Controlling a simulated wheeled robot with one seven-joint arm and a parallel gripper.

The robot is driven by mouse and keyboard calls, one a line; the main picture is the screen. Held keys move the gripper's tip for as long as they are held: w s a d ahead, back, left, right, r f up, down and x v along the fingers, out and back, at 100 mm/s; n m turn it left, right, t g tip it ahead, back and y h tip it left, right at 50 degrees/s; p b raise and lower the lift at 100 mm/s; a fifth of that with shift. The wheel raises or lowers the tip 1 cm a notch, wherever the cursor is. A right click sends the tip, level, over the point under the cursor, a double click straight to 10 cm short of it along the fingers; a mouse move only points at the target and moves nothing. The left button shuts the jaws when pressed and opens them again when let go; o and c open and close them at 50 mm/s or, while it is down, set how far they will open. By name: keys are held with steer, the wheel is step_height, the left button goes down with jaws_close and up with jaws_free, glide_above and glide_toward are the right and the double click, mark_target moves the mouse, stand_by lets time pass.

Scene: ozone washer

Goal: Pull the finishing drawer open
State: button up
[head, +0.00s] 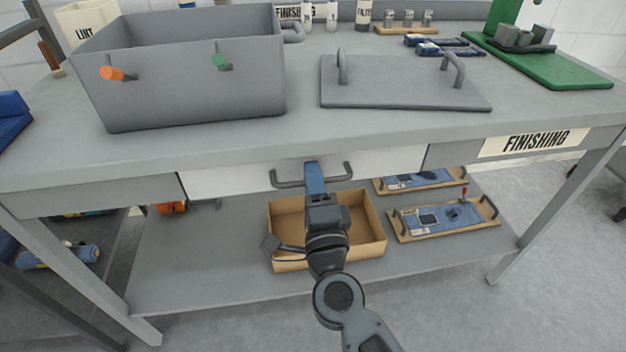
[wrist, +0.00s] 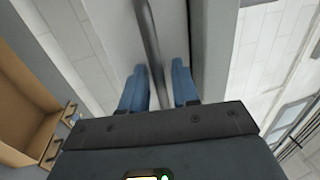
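The drawer has a white front (head: 225,183) under the worktop, to the left of a "FINISHING" label (head: 533,143) on the table's front. Its face looks about level with the table's front rail. A grey bar handle (head: 285,179) runs across the drawer front. My gripper (head: 314,170) is at the middle of this handle, its blue fingers hiding part of the bar. In the wrist view the handle bar (wrist: 149,40) runs between the two spread fingers of my gripper (wrist: 158,82). Gaps show beside the bar, so the fingers look open around it.
A large grey bin (head: 200,85) and a grey plate with two handles (head: 400,92) stand on the worktop. A cardboard box (head: 375,235) sits on the lower shelf (head: 200,270), below my gripper. Trays with blue parts (head: 445,220) lie right of it.

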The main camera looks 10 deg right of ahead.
steer(key=shift+c, duration=0.4)
jaws_close()
